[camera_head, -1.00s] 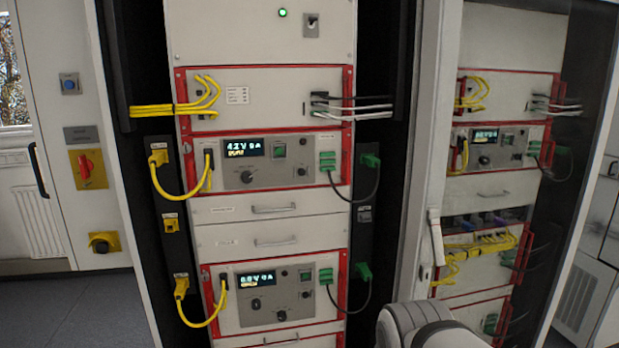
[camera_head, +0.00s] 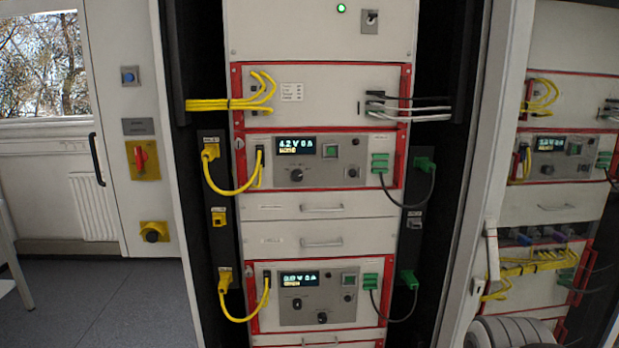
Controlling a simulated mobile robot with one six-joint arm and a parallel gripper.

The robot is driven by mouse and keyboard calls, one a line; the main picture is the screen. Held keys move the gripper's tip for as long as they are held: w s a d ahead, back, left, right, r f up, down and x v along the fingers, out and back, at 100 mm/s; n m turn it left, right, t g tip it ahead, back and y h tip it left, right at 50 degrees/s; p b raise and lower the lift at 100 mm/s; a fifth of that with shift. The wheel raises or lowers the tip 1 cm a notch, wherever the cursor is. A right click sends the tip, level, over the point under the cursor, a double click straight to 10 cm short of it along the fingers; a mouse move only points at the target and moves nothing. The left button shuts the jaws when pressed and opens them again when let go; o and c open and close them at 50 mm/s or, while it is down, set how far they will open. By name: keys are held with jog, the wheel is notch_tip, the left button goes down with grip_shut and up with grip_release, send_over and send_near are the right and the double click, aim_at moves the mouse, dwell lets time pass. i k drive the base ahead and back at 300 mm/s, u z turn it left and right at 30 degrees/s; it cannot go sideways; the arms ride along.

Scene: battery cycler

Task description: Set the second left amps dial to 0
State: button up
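The left rack holds two red-framed cycler units. The upper unit (camera_head: 322,150) has a lit display (camera_head: 296,146) that seems to read 4.2 V and 0 A, a large black dial (camera_head: 296,174) and a small black knob (camera_head: 352,172). The lower unit (camera_head: 345,305) has a lit display (camera_head: 299,280), too blurred to read surely. Under it are two black dials, one upper left (camera_head: 297,304) and one lower right (camera_head: 322,317). Their labels and pointer angles are too small to read. My gripper is out of view; only part of my arm shows at bottom right.
Yellow cables (camera_head: 232,190) loop at the units' left and dark cables with green plugs (camera_head: 407,280) at their right. Two drawers (camera_head: 320,209) lie between the units. A second rack (camera_head: 565,145) stands at right. Open floor (camera_head: 110,300) lies at left.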

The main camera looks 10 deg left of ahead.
aim_at(297, 175)
jog(key=i, duration=0.95)
jog(key=z, duration=0.05)
